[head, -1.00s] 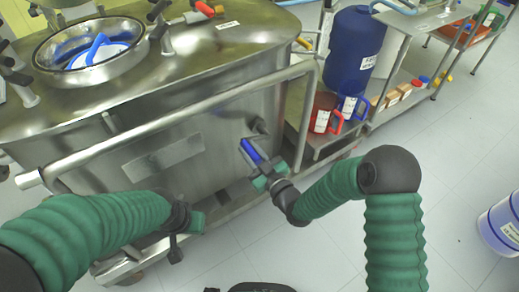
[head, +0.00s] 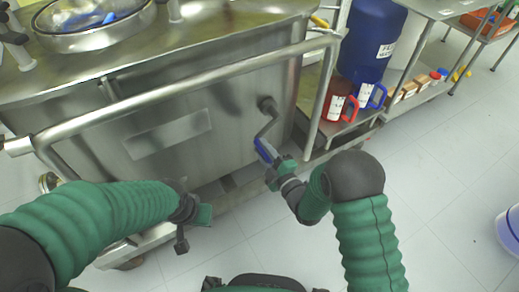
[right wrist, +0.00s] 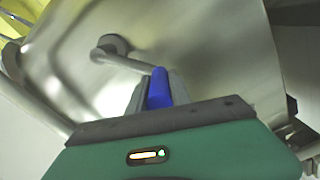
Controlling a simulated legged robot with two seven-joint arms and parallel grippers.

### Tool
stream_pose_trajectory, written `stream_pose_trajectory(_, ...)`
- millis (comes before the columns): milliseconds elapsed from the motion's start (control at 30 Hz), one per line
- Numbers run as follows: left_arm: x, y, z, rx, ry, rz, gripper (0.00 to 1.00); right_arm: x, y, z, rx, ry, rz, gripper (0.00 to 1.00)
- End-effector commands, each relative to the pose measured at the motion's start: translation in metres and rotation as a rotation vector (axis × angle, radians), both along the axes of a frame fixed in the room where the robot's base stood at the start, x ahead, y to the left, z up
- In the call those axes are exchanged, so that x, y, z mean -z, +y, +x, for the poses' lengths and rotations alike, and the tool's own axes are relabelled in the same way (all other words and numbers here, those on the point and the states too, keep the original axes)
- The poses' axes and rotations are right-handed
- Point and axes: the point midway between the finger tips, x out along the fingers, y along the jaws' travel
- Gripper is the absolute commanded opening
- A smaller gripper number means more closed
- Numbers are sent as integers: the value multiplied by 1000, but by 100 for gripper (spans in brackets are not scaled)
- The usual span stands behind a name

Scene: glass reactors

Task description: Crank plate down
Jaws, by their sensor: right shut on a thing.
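The crank on the steel reactor's front wall has a bent metal arm (head: 268,118) and a blue handle (head: 266,150). The crank's arm runs down and to the left from its round hub, and the handle is at its lower end. My right gripper (head: 276,164) is shut on the blue handle. In the right wrist view the handle (right wrist: 159,88) lies between the fingers, with the crank arm (right wrist: 125,60) beyond. My left gripper (head: 195,212) hangs in front of the reactor's lower left part, away from the crank; its jaws are unclear. No separate plate that moves with the crank can be made out.
The steel reactor (head: 230,95) has a rail (head: 190,88) across its front above the crank. A round open port (head: 95,32) is on top. Red and blue jugs (head: 340,103) and a blue drum (head: 371,40) stand on the right.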

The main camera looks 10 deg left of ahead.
Motion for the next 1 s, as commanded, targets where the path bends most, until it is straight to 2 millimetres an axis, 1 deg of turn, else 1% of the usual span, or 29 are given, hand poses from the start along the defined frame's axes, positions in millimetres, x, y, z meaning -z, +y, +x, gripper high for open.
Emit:
stream_pose_trajectory(33, 5, 0, 0, 0, 0, 0, 36, 6, -6, 3, 8, -27, -40, 0)
stream_pose_trajectory(100, 8, 0, 0, 0, 0, 0, 36, 11, -9, 6, 7, -67, -92, 0)
stream_pose_trajectory(500, 21, 0, 0, 0, 0, 0, 36, 32, -32, 22, 4, -291, -400, 0)
stream_pose_trajectory(800, 25, 0, 0, 0, 0, 0, 36, 39, -50, 36, 2, -442, -606, 0)
stream_pose_trajectory(1000, 26, 0, 0, 0, 0, 0, 36, 41, -59, 42, 0, -512, -702, 0)
